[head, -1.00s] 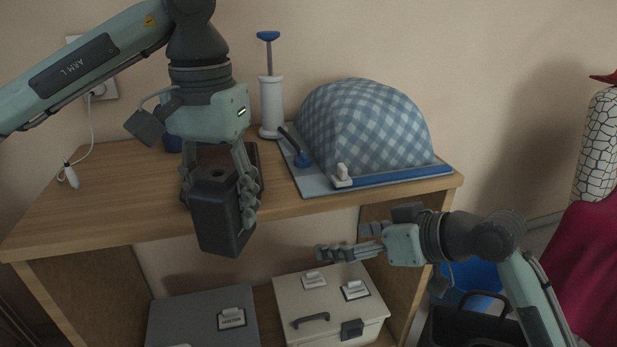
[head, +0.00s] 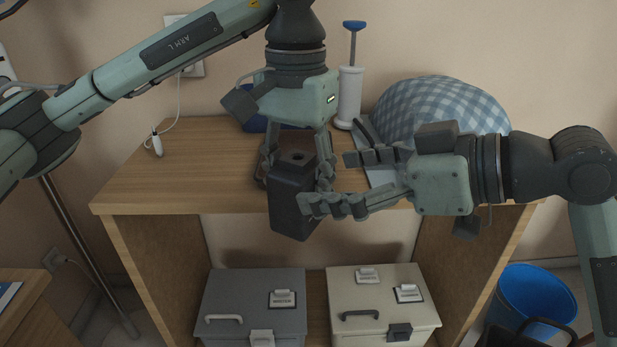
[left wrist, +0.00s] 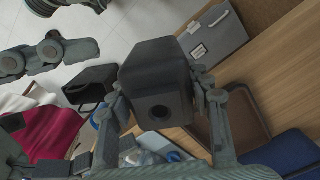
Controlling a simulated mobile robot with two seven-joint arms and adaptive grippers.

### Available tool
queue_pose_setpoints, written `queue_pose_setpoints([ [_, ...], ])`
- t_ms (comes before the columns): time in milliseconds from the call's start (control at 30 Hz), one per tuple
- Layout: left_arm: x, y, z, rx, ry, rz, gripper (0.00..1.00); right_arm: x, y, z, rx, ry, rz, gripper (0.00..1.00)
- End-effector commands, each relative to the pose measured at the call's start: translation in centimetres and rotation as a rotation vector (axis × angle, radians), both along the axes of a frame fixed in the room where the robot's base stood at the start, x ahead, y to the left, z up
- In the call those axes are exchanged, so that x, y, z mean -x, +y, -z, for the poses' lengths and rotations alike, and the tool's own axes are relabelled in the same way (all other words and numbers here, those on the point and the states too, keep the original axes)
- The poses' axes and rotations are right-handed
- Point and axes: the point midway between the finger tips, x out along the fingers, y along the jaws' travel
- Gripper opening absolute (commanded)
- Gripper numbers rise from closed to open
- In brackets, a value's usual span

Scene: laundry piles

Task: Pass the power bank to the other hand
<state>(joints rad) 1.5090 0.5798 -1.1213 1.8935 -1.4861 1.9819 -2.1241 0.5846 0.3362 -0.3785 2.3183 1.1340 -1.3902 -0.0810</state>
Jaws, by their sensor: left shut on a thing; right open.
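The power bank (head: 291,203) is a dark, block-shaped thing with a round hole in its top end. My left gripper (head: 297,172) points down and is shut on it, holding it in front of the desk's front edge. The power bank also shows large in the left wrist view (left wrist: 158,80), between the left fingers. My right gripper (head: 333,181) comes in from the right, open and empty. Its lower fingertip overlaps the power bank's right edge in the head view. In the left wrist view a right finger (left wrist: 40,58) shows apart from the power bank.
The wooden desk (head: 160,185) bears a blue checked cloth mound (head: 440,105), a white pump-like cylinder (head: 349,95) and a white cable end (head: 157,145). Below are a grey box (head: 250,300) and a cream box (head: 380,300). A blue bin (head: 535,300) stands lower right.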

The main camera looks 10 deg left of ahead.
Motion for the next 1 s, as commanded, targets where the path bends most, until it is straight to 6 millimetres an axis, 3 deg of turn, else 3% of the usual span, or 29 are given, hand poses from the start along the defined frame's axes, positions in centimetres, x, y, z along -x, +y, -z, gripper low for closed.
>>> queue_pose_setpoints([
  [100, 0.0, 0.0, -0.1, 0.0, -0.001, 0.0, 0.1, -0.7, 1.9, 0.8, -0.003, 0.003, -0.002, 0.86],
  [300, 0.0, 0.0, -0.1, 0.0, -0.001, 0.0, 0.1, -1.5, 4.0, 1.7, -0.003, 0.001, 0.0, 0.86],
  [700, 0.0, 0.0, -0.1, 0.0, -0.001, 0.0, 0.1, -1.8, 4.7, 2.1, 0.0, 0.0, 0.002, 0.86],
  [1000, 0.0, 0.0, -0.1, 0.0, -0.001, 0.0, 0.1, -1.8, 4.6, 2.1, 0.0, 0.0, 0.003, 0.51],
])
